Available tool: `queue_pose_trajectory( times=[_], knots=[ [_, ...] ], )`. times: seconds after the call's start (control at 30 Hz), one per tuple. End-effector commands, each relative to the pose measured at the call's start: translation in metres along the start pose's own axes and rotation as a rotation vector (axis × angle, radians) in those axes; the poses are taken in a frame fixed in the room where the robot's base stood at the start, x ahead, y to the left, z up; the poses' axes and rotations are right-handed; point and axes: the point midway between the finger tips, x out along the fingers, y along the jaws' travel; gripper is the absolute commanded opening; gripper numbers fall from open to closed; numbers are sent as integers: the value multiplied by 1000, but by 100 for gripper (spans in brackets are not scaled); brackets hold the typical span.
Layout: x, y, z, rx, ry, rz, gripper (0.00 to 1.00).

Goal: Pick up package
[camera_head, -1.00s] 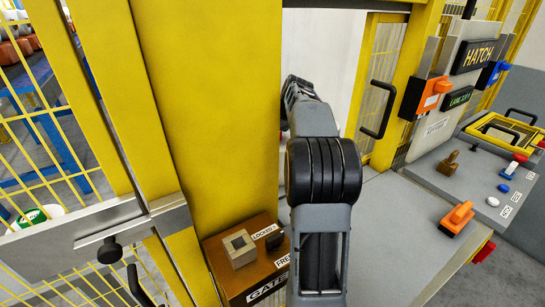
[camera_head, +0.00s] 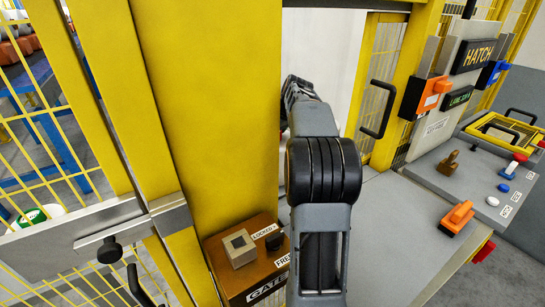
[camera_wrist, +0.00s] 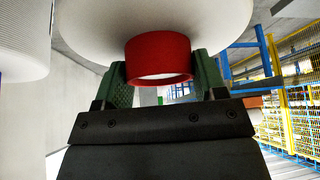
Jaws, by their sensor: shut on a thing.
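In the wrist view, my gripper (camera_wrist: 160,82) has its two green fingers on either side of a red core (camera_wrist: 157,57) and is shut on it. The core sticks out below a large white yarn package (camera_wrist: 215,18), which fills the top of the view. In the head view my arm reaches forward behind the yellow post, and the gripper and the held package are mostly hidden there.
Another white package (camera_wrist: 22,38) stands at the left in the wrist view. In the head view a wide yellow post (camera_head: 205,110) is just left of my arm. A grey console (camera_head: 465,185) and a hatch sign (camera_head: 478,57) are at the right. A brown gate box (camera_head: 250,262) sits below the post.

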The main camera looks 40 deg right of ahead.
Motion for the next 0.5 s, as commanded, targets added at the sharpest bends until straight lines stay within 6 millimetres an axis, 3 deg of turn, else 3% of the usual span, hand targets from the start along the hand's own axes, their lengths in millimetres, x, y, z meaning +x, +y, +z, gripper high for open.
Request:
queue_pose_trajectory(
  times=[0.2,0.5],
  knots=[
    [0,0,0,0,0,0,1],
    [-3,0,-2,-2,7,4,0]
  ],
)
